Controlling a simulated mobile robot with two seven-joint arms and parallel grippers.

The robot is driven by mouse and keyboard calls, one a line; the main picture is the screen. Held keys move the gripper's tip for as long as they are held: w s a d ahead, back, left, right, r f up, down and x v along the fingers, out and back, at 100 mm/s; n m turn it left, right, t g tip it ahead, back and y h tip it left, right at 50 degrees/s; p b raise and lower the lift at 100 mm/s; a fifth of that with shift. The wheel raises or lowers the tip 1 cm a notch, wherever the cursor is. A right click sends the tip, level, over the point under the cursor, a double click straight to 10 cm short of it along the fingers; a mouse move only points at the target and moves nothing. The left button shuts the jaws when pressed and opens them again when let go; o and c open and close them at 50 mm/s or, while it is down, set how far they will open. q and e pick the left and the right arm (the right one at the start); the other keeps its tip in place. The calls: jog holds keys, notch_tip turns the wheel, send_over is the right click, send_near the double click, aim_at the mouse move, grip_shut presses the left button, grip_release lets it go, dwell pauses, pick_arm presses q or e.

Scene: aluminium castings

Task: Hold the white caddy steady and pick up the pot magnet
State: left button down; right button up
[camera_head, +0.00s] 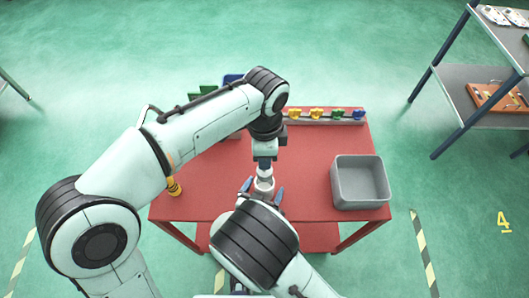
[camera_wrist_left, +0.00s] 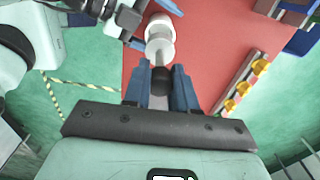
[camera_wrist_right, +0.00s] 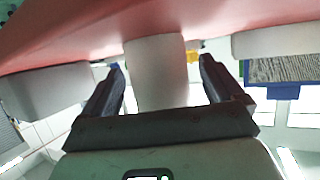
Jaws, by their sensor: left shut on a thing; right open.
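The white caddy (camera_head: 265,185) is a pale upright cylinder near the front middle of the red table. It shows beyond the fingertips in the left wrist view (camera_wrist_left: 160,27) and between the fingers in the right wrist view (camera_wrist_right: 156,72). My left gripper (camera_head: 264,158) is above it, shut on a dark round knob (camera_wrist_left: 161,80), which I take for the pot magnet. A pale part lies between knob and caddy; I cannot tell whether the magnet still touches the caddy. My right gripper (camera_wrist_right: 155,78) is open, with one finger on each side of the caddy.
A grey bin (camera_head: 343,190) stands at the table's right. A rail (camera_head: 325,121) with several coloured pieces lies along the back. A yellow and dark piece (camera_head: 174,187) stands at the left front. A shelf unit (camera_head: 465,75) is off to the right.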

jog(key=v, duration=1.1)
jog(key=shift+s, duration=0.3)
